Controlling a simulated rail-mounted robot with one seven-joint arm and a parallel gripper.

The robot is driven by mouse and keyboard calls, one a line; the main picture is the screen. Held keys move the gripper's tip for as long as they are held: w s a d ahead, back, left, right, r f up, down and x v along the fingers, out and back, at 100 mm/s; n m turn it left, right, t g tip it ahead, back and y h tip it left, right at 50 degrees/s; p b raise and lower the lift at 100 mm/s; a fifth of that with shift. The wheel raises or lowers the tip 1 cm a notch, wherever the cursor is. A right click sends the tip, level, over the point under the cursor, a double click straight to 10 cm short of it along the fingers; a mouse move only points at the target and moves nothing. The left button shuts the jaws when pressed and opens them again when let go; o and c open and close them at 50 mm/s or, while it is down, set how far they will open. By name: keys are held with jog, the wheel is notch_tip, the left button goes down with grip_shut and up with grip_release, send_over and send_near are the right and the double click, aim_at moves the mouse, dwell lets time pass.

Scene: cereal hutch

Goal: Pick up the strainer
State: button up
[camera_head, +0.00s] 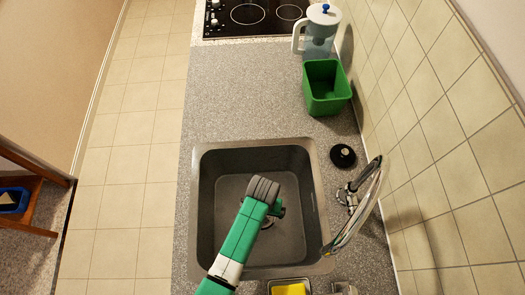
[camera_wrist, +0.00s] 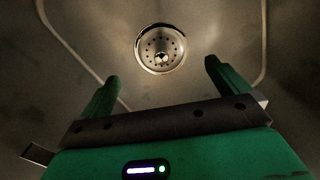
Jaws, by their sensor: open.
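The strainer (camera_wrist: 160,48) is a round metal piece with holes and a small central knob. It sits on the floor of the grey sink (camera_head: 222,165), apparently in the drain, ahead of my fingers in the wrist view. In the head view my arm and gripper largely hide it. My gripper (camera_head: 275,209) is down over the sink. Its two green fingers are wide apart with nothing between them in the wrist view (camera_wrist: 162,70), and the strainer lies in line with the gap, beyond the fingertips.
A green bin (camera_head: 326,92) and a pitcher (camera_head: 319,32) stand farther back by the tiled wall. A yellow sponge (camera_head: 289,290) is at the front. Counter left of the bin is clear.

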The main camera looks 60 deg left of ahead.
jog(key=f, duration=0.2)
jog(key=f+b, duration=0.1)
jog(key=f, duration=0.2)
jog(key=f+b, duration=0.1)
jog(key=f, duration=0.1)
jog(key=shift+w+a+f, duration=0.2)
jog(key=shift+a+f, duration=0.1)
jog(key=shift+f, duration=0.05)
jog(key=c, duration=1.1)
jog(key=shift+o, duration=0.2)
notch_tip(320, 180, up, 10)
jog(key=shift+r+p, duration=0.1)
jog(key=shift+p, duration=1.15)
notch_tip(320, 180, up, 13)
jog(key=p, duration=1.3)
jog(key=shift+p, duration=0.3)
